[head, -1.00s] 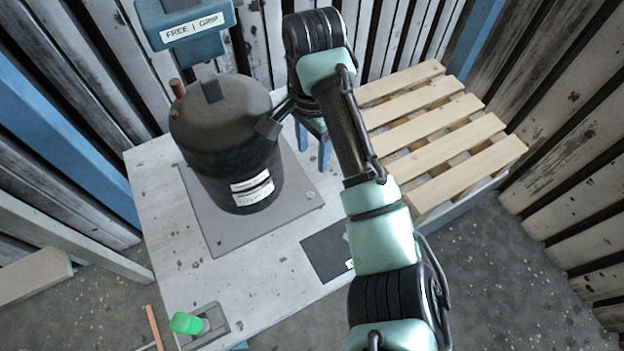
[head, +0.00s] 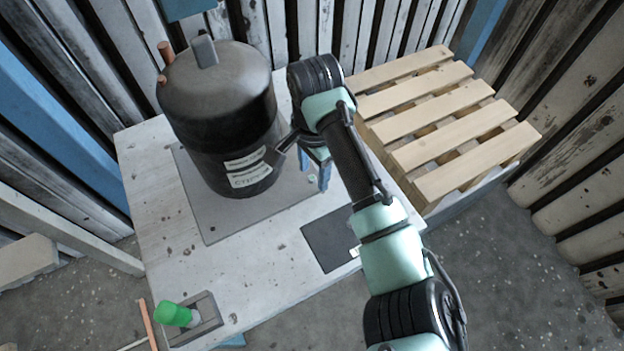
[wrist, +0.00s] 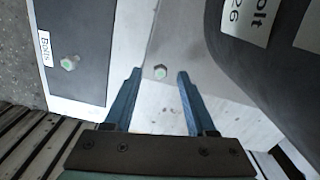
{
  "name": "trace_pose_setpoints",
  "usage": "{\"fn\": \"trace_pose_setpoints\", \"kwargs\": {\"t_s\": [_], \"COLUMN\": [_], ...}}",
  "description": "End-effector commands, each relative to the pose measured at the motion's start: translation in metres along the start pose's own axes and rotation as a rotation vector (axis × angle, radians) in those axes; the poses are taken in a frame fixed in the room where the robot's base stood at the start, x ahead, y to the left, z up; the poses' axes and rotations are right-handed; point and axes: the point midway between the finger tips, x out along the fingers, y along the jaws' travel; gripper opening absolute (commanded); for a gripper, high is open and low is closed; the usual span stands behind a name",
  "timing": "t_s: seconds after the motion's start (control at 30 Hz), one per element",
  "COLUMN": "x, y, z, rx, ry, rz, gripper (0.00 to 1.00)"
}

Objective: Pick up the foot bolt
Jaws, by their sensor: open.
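A small bolt with a pale green top (wrist: 160,72) sits on the grey base plate (wrist: 190,45) beside the black housing (head: 225,120); in the head view it is a small pale spot (head: 312,178). My gripper (wrist: 159,78) is open and empty. Its two blue fingers point toward the plate, and in the wrist view the bolt shows between their tips. In the head view my gripper (head: 315,171) is close to the bolt, to the right of the housing. I cannot tell the remaining height. A second green-topped bolt (wrist: 70,63) lies on the dark mat labelled "Bolts" (wrist: 85,88).
The housing stands close to my gripper and fills the wrist view's upper right. A wooden pallet (head: 450,130) is at the right. A green-capped object (head: 172,314) sits in a small tray at the table's (head: 255,270) front left. The table's front middle is clear.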

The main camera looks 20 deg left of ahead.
Motion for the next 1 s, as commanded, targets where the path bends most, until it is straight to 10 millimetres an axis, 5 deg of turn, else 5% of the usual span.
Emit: {"fn": "trace_pose_setpoints", "kwargs": {"t_s": [0.13, 0.47, 0.77, 1.0], "x": [-0.001, -0.001, -0.007, -0.052], "y": [0.0, 0.0, 0.0, -0.001], "z": [0.0, 0.0, 0.0, 0.0], "rx": [0.0, 0.0, -0.001, -0.001], "ry": [0.0, 0.0, 0.0, 0.0], "rz": [0.0, 0.0, 0.0, -0.002], "gripper": [0.56, 0.0, 0.0, 0.0]}}
